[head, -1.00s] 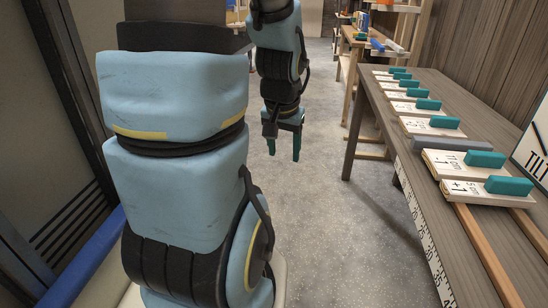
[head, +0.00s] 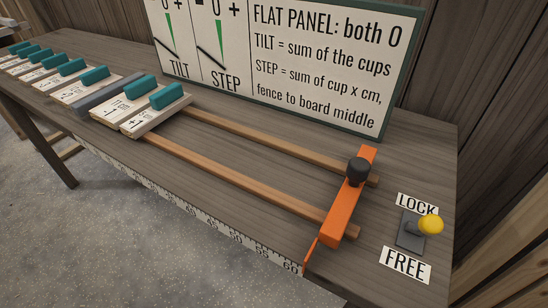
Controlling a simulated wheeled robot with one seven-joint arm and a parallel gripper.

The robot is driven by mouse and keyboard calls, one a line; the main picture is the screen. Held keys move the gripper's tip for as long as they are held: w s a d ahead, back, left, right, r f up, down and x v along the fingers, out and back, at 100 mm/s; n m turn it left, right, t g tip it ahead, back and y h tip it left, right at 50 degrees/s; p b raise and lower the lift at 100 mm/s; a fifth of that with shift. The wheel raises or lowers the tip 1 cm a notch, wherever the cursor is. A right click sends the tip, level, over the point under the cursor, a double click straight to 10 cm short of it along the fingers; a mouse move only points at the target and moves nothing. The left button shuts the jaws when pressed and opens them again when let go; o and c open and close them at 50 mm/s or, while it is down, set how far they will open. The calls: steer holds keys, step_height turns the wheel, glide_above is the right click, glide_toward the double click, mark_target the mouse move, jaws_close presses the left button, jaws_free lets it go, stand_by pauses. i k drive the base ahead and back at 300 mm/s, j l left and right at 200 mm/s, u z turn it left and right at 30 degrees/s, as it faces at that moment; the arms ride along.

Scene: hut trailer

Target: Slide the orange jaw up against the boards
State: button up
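The orange jaw (head: 346,205) lies across two wooden rails near the right end of the bench, by the 60 mark of the scale. A black knob (head: 358,171) stands on its far half. The boards (head: 140,121) are several pale labelled pieces with teal blocks on top, in a row at the left, with a grey bar (head: 108,93) among them. A wide gap of bare rails separates the jaw from the nearest board, marked +1. A lever with a yellow knob (head: 431,225) stands between the LOCK and FREE labels, its knob nearer LOCK. My gripper is out of view.
The wooden bench (head: 240,200) carries a numbered scale (head: 215,226) along its front edge. A sign (head: 290,60) about TILT and STEP stands behind the rails. Grey floor (head: 110,240) lies open in front of the bench.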

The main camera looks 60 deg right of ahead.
mark_target(358, 168)
steer(key=j+z, duration=0.1)
steer(key=z, duration=1.6)
